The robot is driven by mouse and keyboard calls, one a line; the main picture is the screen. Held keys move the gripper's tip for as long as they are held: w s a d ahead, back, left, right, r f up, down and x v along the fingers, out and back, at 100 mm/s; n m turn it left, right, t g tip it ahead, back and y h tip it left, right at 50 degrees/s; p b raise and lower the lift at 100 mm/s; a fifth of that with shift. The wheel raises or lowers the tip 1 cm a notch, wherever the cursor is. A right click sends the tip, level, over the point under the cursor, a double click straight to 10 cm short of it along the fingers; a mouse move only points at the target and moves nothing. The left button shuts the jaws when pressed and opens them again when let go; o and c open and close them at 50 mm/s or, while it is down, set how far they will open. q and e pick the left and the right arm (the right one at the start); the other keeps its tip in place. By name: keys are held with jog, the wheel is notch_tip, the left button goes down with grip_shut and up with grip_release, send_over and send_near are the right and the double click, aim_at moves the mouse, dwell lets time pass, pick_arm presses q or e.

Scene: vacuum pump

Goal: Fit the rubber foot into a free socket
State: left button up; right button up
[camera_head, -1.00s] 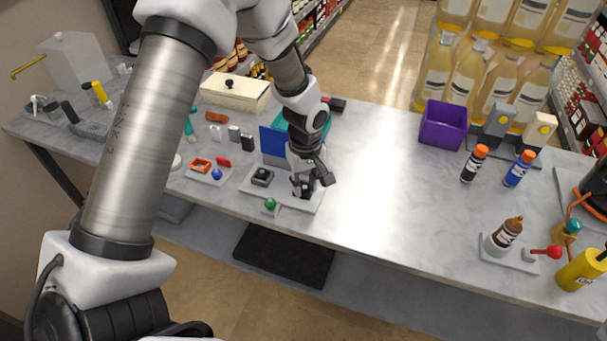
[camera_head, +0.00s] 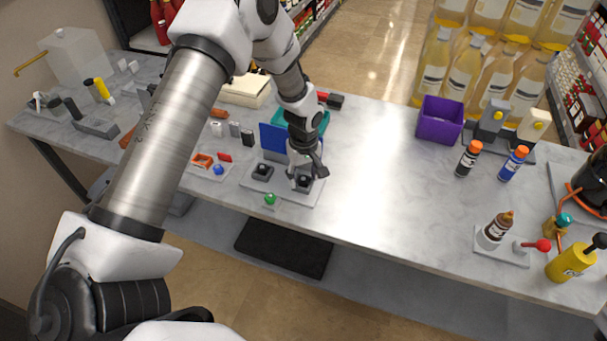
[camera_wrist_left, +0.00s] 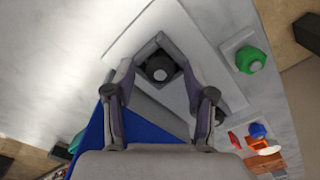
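A white plate (camera_head: 285,192) on the grey table carries two dark grey square sockets. The left socket (camera_head: 262,171) has a dark piece in its middle. The right socket (camera_head: 304,186) is partly covered by my left gripper (camera_head: 302,176), which points down just above it. In the left wrist view, a black round rubber foot (camera_wrist_left: 160,68) with a paler top sits inside the grey square socket (camera_wrist_left: 148,50). My left fingers (camera_wrist_left: 157,80) stand apart on either side of it, with gaps showing. How deep the foot sits cannot be told. My right gripper is not in view.
A blue panel (camera_head: 275,138) stands behind the plate, close to my gripper. A green knob (camera_head: 270,198) is at the plate's front. A small tray (camera_head: 207,171) with orange, red and blue pieces lies left. The table to the right is clear up to the purple bin (camera_head: 440,120).

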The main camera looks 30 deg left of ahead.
aim_at(304, 179)
pick_arm(q)
notch_tip(304, 179, up, 12)
jog(key=b, duration=0.3)
jog(key=shift+r, duration=0.15)
dwell(0.4)
